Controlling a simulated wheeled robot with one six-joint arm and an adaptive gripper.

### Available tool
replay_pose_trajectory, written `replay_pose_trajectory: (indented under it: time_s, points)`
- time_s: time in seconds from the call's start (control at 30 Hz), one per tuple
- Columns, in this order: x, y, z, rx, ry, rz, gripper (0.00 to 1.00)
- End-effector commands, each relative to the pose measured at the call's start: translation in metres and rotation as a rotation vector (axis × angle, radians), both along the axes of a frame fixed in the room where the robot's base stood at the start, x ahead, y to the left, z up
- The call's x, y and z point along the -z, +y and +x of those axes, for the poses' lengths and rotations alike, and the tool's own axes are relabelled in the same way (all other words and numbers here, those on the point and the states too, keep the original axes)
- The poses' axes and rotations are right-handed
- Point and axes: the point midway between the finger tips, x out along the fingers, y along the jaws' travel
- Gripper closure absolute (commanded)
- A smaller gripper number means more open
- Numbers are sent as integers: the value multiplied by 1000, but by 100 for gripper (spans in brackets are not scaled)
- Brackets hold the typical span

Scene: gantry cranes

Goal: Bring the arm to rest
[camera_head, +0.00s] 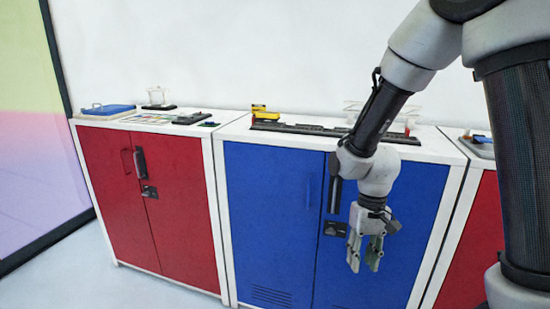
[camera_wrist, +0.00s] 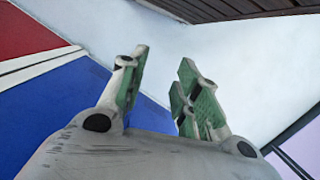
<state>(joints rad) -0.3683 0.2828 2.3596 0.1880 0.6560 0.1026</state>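My gripper (camera_head: 364,261) hangs from my arm in front of the blue cabinet (camera_head: 270,215) in the head view, with its fingers pointing down. Its fingertips are apart and nothing shows between them. In the wrist view the gripper (camera_wrist: 158,85) also shows its green-padded fingers spread with an empty gap. The arm comes down from the upper right and bends in front of the cabinet top. I cannot tell how far the gripper is from the blue doors.
A red cabinet (camera_head: 180,227) stands left of the blue one, and another red cabinet (camera_head: 472,250) is at the right. A dark rail (camera_head: 300,129) and a yellow piece (camera_head: 265,115) lie on the blue cabinet. A blue case (camera_head: 108,109) sits at left. Pale floor is clear at lower left.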

Motion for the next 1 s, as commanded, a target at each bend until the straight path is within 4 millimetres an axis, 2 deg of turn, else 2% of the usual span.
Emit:
replay_pose_trajectory:
  time_s: [0.03,0.2,0.4,0.5,0.73,0.83,1.0]
  points:
    - [-26,-14,-9,-26,-11,4,68]
    - [-95,-62,-48,-91,-45,-11,68]
    - [-155,-108,-87,-48,-197,-34,68]
    - [-178,-123,-98,-4,-318,-38,68]
    - [-218,-142,-115,88,-519,-36,68]
    - [-225,-146,-119,111,-552,-39,68]
    - [-225,-148,-119,123,-551,-42,68]
